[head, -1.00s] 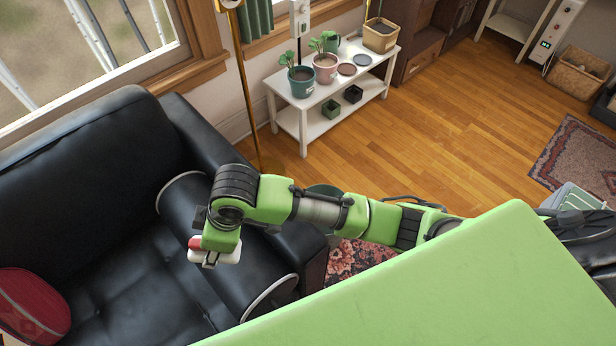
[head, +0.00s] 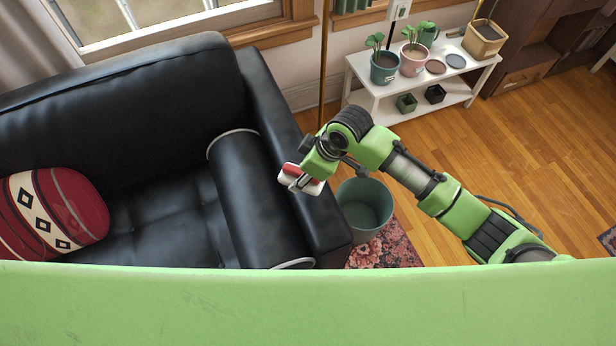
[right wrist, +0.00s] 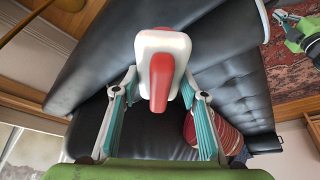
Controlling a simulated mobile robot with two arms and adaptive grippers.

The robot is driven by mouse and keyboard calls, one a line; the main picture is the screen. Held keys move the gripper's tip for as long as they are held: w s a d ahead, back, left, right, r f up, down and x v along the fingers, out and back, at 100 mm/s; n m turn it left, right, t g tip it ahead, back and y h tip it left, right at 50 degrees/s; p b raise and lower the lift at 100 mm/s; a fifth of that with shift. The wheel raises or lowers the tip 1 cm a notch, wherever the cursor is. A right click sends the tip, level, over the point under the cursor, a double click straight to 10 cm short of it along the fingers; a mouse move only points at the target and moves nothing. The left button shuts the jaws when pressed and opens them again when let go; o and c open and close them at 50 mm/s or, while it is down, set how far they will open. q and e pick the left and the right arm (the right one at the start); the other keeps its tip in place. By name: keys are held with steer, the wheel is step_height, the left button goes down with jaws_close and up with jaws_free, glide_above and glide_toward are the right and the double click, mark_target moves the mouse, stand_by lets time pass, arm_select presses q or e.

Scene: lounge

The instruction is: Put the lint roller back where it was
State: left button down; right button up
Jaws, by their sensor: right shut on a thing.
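My right gripper (right wrist: 160,95) is shut on the lint roller (right wrist: 162,65), which is white with a red handle. In the head view the right gripper (head: 303,180) holds the roller above the sofa's right armrest, between the black bolster (head: 250,195) and the grey-green bin (head: 365,207). The black leather sofa (head: 110,120) fills the left of the head view. My left gripper (right wrist: 286,22) shows small at the upper right of the right wrist view; its jaw state is unclear. It is outside the head view.
A red patterned cushion (head: 75,205) lies on the sofa seat. A white shelf stand (head: 420,85) with several pots stands by the wall. A brass pole (head: 323,70) rises behind the armrest. A floral rug (head: 395,248) lies beside the bin.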

steer(key=shift+w+d+f, duration=0.25)
steer(key=shift+w+f, duration=0.2)
steer(key=shift+f, duration=0.15)
steer(key=shift+w+d+f, duration=0.25)
steer(key=shift+w+f, duration=0.2)
steer(key=shift+f, duration=0.15)
steer(key=shift+w+d+f, duration=0.1)
steer(key=shift+f, duration=0.8)
steer(key=shift+w+d+f, duration=0.1)
steer(key=shift+f, duration=0.8)
steer(key=shift+f, duration=0.1)
steer(key=o, duration=1)
steer(key=v, duration=1.2)
steer(key=shift+p, duration=0.4)
steer(key=shift+a, duration=0.1)
steer(key=shift+s, duration=0.1)
